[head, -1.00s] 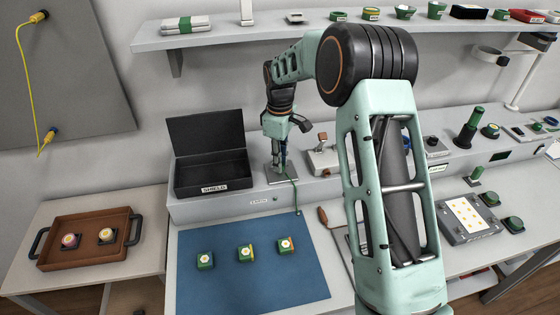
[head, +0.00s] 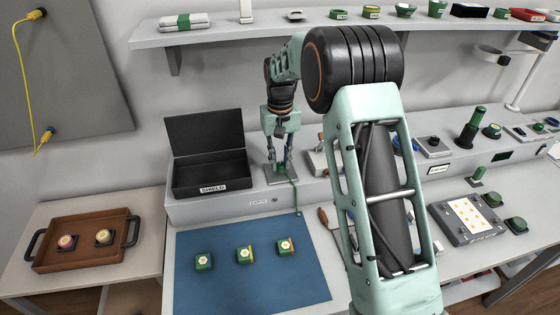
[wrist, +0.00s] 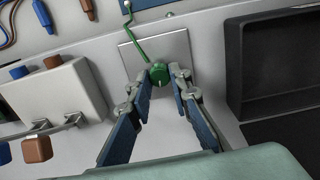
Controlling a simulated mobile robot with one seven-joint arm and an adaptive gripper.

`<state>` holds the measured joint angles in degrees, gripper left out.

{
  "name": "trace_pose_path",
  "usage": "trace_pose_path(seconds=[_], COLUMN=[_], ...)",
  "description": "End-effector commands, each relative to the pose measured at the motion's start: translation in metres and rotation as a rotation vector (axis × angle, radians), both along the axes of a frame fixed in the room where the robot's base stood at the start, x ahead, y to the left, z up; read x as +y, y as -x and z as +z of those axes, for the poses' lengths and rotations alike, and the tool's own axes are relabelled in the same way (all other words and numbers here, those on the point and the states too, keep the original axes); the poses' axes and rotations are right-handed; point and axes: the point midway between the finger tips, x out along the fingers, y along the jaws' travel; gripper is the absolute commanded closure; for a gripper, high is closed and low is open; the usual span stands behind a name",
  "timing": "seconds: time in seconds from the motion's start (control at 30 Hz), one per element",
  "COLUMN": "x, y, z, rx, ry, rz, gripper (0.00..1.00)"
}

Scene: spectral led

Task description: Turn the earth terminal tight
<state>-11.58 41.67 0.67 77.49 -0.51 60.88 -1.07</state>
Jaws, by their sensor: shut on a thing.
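The earth terminal is a green knob (wrist: 159,74) with a pale mark on its face, on a square metal plate (wrist: 178,45). A green wire (wrist: 136,44) runs from beside the knob over the plate's edge. My gripper (wrist: 160,75) has its fingertips closed on the knob's two sides in the wrist view. In the head view my gripper (head: 279,170) points down at the plate (head: 283,180) on the grey raised ledge, and the fingers mostly hide the knob. The green wire (head: 296,198) hangs over the ledge front there.
An open black box (head: 212,187) labelled SHIELD stands just left of my gripper. A pale block (wrist: 60,95) with blue and brown terminals is close on the other side. A blue mat (head: 235,285) with several green pieces lies in front. A shelf (head: 220,38) runs above.

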Motion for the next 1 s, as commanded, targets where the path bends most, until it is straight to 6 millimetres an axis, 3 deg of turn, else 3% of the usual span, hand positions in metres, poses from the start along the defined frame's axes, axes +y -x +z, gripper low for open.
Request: trace_pose_path(seconds=[0.6, 1.0], x=[-0.0007, -0.0013], y=[-0.0011, -0.0012], z=[0.0016, 0.0017], rx=[-0.004, -0.005], ry=[0.000, -0.002], rz=[-0.537, -0.704], gripper=[1.00, 1.00])
